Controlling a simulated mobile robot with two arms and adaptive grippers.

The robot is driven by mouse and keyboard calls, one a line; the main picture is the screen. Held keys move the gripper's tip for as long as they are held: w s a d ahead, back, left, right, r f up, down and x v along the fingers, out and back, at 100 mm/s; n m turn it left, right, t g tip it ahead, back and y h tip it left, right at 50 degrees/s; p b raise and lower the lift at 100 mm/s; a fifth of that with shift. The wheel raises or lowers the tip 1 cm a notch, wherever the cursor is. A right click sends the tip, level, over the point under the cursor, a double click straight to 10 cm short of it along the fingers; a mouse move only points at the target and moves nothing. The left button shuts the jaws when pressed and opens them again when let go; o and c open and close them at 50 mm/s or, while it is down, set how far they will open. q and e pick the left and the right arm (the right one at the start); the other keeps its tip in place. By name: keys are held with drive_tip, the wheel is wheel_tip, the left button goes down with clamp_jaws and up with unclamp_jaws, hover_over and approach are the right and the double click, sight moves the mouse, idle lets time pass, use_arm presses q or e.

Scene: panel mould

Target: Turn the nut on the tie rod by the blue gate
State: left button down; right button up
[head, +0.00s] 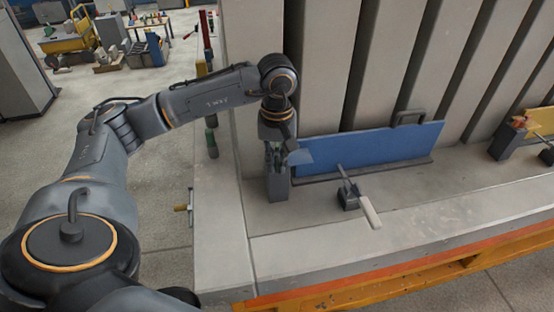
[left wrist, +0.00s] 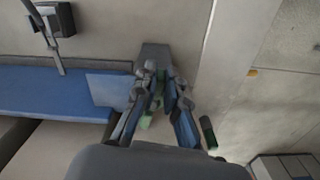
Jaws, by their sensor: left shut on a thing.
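The blue gate (head: 375,150) stands on the concrete ledge against the ribbed panel. It also shows in the wrist view (left wrist: 50,92). A grey block (head: 278,188) stands at the gate's left end; its top also shows in the wrist view (left wrist: 154,53). My left gripper (head: 273,156) points down over this block. In the wrist view its two fingers (left wrist: 163,98) are closed around a small green part, which I take to be the nut. The fingers hide most of the nut, and I cannot make out the tie rod. My right gripper is not in view.
A clamp with a pale handle (head: 370,209) sits in front of the gate. A yellow gate (head: 541,122) with its own grey block (head: 508,142) is at the far right. The ledge front is mostly clear.

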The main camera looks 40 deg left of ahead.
sight(277, 161)
use_arm(q)
drive_tip(key=shift+r, duration=0.1)
drive_tip(key=c, duration=1.3)
unclamp_jaws()
drive_tip(key=shift+c, duration=0.2)
wheel_tip(277, 161, up, 12)
